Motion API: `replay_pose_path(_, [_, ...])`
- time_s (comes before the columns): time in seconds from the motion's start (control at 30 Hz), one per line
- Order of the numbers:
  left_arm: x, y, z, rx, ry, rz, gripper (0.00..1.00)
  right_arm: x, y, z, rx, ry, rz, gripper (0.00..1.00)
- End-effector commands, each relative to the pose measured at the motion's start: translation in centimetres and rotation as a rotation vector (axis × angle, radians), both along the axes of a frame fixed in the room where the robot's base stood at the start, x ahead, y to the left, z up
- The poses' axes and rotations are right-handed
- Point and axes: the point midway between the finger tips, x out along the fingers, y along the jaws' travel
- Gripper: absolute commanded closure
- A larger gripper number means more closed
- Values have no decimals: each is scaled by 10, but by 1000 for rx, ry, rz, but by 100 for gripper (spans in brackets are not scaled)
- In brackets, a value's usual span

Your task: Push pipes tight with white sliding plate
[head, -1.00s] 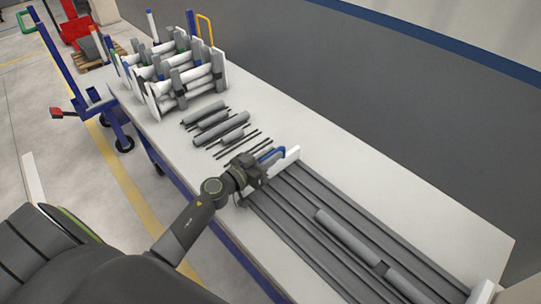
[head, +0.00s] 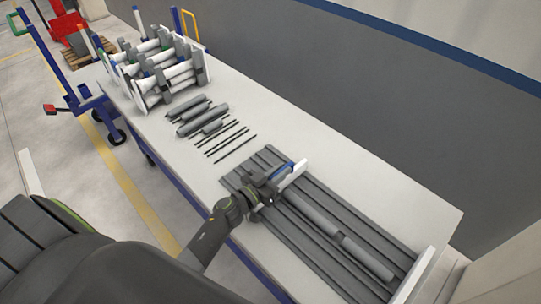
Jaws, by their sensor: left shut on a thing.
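The white sliding plate (head: 292,176) stands upright across the grey grooved tray (head: 262,160), part way along it. Two grey pipes lie end to end lengthwise on the tray: a nearer-to-plate pipe (head: 312,217) and a second pipe (head: 370,261). A dark joint shows between them; I cannot tell whether they touch. The first pipe's end is close to the plate, with contact unclear. My right gripper is out of view.
A white end plate (head: 414,274) stands at the tray's right end, with a gap before the second pipe. Loose grey pipes (head: 203,118) and thin dark rods (head: 234,146) lie up-left on the white table (head: 330,150). A rack of white-ended parts (head: 160,68) stands beyond.

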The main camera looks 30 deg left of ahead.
Motion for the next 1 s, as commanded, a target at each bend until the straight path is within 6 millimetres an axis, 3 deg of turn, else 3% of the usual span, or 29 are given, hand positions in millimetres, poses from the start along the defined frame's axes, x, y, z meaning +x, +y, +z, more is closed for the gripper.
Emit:
replay_pose_path(0.03, [-4, -13, 7, -9, 0, 1, 100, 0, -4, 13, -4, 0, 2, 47])
replay_pose_path(0.1, [-8, -27, 7, -9, -1, 1, 100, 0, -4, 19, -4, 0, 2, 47])
replay_pose_path(0.33, [-20, -61, 4, -6, -2, 1, 100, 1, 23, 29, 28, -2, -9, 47])
replay_pose_path(0.5, [-24, -71, 2, -4, -3, 1, 100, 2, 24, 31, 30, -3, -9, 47])
replay_pose_path(0.87, [-25, -73, 1, -4, -2, 0, 100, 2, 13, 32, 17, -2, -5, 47])
replay_pose_path(0.9, [-25, -73, 0, -4, -1, -1, 82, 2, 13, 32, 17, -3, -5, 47])
replay_pose_path(1.0, [-25, -72, 1, -3, -1, -1, 69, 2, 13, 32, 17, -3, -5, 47])
